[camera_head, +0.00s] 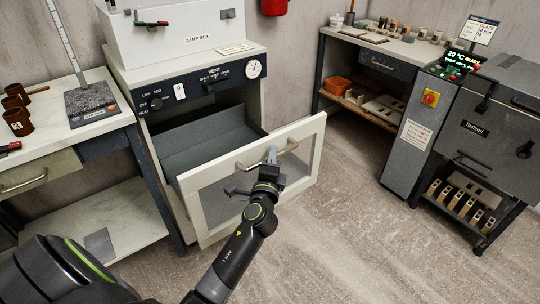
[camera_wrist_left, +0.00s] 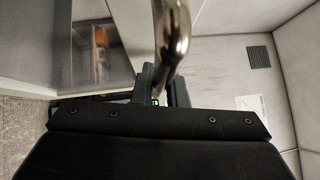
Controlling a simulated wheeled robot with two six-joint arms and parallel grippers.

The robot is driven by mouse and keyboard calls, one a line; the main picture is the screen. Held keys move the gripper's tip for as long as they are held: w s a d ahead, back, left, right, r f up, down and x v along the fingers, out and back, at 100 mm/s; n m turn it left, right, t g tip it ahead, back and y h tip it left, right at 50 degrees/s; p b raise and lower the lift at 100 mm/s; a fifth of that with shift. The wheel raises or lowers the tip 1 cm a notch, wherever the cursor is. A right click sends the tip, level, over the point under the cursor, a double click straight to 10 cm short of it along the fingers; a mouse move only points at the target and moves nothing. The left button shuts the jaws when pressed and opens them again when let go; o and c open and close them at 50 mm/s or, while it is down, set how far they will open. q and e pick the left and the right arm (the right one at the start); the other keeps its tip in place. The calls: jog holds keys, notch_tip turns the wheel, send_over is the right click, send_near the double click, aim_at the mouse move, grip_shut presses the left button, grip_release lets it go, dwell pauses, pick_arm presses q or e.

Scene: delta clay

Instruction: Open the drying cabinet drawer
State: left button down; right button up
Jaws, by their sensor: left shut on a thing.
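The drying cabinet (camera_head: 145,85) stands left of centre with a dark control panel marked "VENT". Its drawer is pulled out, with a cream-framed, glazed front (camera_head: 312,133) and a grey inside (camera_head: 205,143). A metal bar handle (camera_head: 246,166) crosses the upper part of the front. My left gripper (camera_head: 271,160) is at this handle and shut on it. In the left wrist view the handle (camera_wrist_left: 172,30) runs as a shiny bar to the fingers (camera_wrist_left: 162,88). The fingers hide part of the handle. My right gripper is not in view.
A side table (camera_head: 100,129) with a scale and brown cups stands at left. A white damp box (camera_head: 130,40) sits on the cabinet. At right are a shelf bench (camera_head: 400,48) and a grey kiln (camera_head: 495,125). Floor (camera_head: 350,230) right of the drawer is clear.

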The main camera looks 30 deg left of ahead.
pick_arm(q)
jog(key=shift+s+d, duration=0.2)
jog(key=shift+d, duration=0.25)
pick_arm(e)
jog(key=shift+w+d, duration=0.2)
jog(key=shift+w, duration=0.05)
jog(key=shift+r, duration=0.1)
pick_arm(q)
jog(key=c, duration=1.5)
grip_release()
jog(key=shift+o, duration=0.2)
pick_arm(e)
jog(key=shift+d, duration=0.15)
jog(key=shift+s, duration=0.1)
